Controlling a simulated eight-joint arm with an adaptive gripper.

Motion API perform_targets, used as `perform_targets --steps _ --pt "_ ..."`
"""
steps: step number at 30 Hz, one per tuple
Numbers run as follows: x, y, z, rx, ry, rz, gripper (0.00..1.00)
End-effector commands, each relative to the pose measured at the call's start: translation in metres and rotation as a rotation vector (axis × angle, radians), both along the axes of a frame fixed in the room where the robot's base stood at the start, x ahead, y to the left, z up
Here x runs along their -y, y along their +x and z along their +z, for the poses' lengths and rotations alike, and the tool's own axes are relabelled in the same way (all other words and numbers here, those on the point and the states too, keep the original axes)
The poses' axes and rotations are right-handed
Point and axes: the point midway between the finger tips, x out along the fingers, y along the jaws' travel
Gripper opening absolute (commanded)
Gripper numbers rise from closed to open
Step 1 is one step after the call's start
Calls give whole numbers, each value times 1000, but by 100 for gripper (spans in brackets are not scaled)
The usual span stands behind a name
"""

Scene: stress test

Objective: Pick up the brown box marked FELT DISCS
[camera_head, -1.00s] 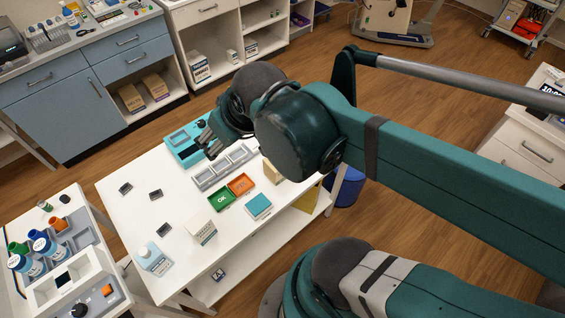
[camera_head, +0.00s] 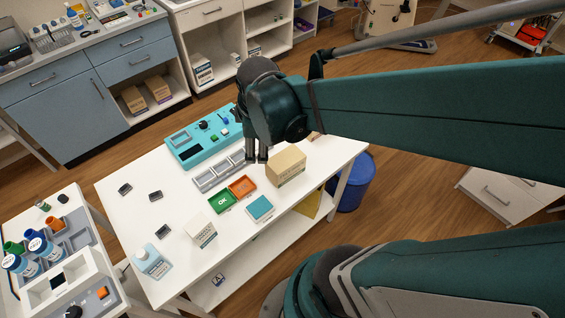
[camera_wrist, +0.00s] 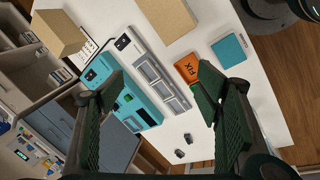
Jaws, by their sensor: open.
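A brown box (camera_head: 287,165) stands on the white table beyond the right end of the grey compartment tray. Its marking is too small to read. In the wrist view a brown box (camera_wrist: 166,16) shows at the top edge, partly cut off. A second brown box (camera_wrist: 58,32) shows at the upper left with a pale printed panel beside it; I cannot read which is FELT DISCS. In the head view, a brown corner (camera_head: 314,136) shows behind my wrist. My gripper (camera_head: 257,156) is open and empty, fingers down, left of the first box. Its spread fingers frame the wrist view (camera_wrist: 160,88).
The grey tray (camera_head: 219,172) and teal device (camera_head: 188,150) lie near my gripper. A blue bin (camera_head: 353,182) stands beyond the table's right edge.

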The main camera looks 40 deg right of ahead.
Motion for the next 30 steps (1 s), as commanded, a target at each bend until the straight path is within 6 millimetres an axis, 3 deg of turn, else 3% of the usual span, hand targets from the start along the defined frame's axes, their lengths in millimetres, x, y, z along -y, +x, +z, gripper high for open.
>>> perform_targets --steps 21,30 --pt "70 -15 -98 -292 -100 535 64" --pt "82 -22 -118 -348 -99 655 64"
